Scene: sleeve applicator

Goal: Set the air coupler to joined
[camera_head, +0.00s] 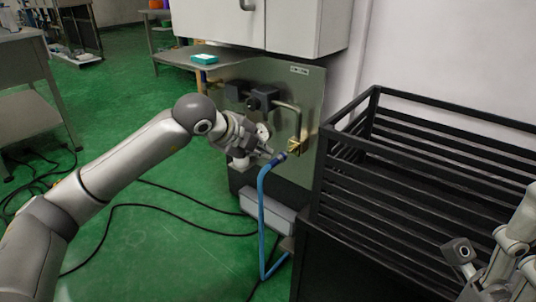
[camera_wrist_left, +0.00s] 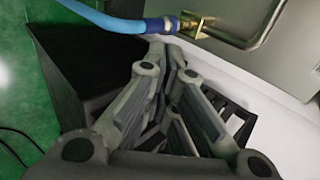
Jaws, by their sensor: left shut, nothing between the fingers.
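The blue air hose (camera_head: 263,205) rises to a grey-and-blue coupler end (camera_head: 281,157) beside a brass fitting (camera_head: 298,146) on the steel panel's pipe. In the left wrist view, the coupler end (camera_wrist_left: 161,25) meets or nearly meets the brass fitting (camera_wrist_left: 194,25); I cannot tell whether it is locked. My left gripper (camera_head: 272,154) is shut and empty, close by the coupler end. Its fingertips (camera_wrist_left: 168,46) show just below the coupler in the wrist view; contact is unclear. My right gripper (camera_head: 460,252) is partly visible at the lower right, far from the hose, with its fingers unclear.
A black slatted crate (camera_head: 425,142) stands to the right of the steel panel (camera_head: 312,95). A white cabinet (camera_head: 290,25) hangs above. A grey table (camera_head: 172,60) with a teal box (camera_head: 204,60) stands behind. Black cables lie on the green floor (camera_head: 150,250).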

